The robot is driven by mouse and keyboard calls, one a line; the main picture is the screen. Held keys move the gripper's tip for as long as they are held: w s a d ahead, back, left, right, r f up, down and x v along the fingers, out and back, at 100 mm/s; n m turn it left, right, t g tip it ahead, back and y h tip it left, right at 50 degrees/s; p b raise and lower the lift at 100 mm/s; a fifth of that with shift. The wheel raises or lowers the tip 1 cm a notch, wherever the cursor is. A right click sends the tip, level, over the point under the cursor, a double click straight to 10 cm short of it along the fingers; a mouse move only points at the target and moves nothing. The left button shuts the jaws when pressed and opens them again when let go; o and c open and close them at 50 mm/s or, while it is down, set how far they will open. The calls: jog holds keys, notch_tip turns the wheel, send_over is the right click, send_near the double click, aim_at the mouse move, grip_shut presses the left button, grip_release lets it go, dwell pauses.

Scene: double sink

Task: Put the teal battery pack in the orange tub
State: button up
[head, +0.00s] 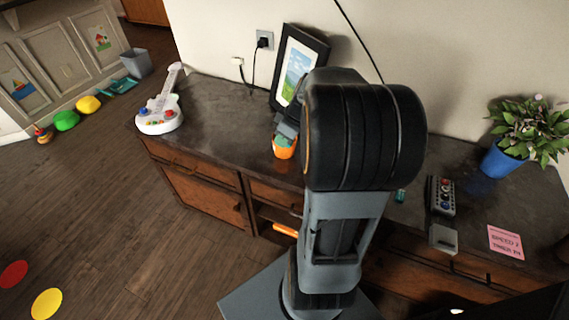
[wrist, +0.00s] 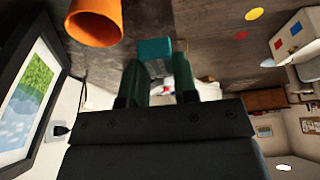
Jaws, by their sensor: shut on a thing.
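The teal battery pack (wrist: 154,48) is between my gripper's fingertips (wrist: 161,64) in the wrist view, and my gripper is shut on it. The orange tub (wrist: 95,24) is beside the pack in that view, on the left, with its mouth facing the camera. In the head view the orange tub (head: 284,153) stands on the dark sideboard, partly behind my arm. My gripper (head: 286,130) is over it there, and the teal pack (head: 283,141) overlaps the tub's mouth. I cannot tell from this whether the pack is inside the rim or above it.
A framed picture (head: 299,68) leans on the wall close behind the tub. A white toy guitar (head: 162,108) lies at the left. A control box (head: 441,196), a pink note (head: 505,242) and a blue-potted plant (head: 506,158) are at the right. A small teal item (head: 400,195) shows beside my arm.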

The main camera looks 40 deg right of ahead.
jog(key=shift+s+d+f+n+y+b, duration=0.15)
jog(key=shift+s+d+n+b, duration=0.25)
jog(key=shift+d+b, duration=0.1)
jog(key=shift+s+d+f+n+y+b, duration=0.15)
jog(key=shift+s+d+n+b, duration=0.15)
jog(key=shift+s+d+b, duration=0.15)
jog(key=shift+w+d+f+p, duration=0.25)
jog(key=shift+w+d+f, duration=0.65)
jog(key=shift+w+f, duration=0.9)
jog(key=shift+w+d+f+p, duration=0.25)
jog(key=shift+w+d+f, duration=0.9)
jog(key=shift+w, duration=1)
jog(key=shift+w+d+f+p, duration=0.25)
jog(key=shift+w+d+f, duration=0.4)
jog(key=shift+w+f, duration=1.4)
jog(key=shift+f, duration=1.2)
jog(key=shift+f+b, duration=0.35)
jog(key=shift+b, duration=0.25)
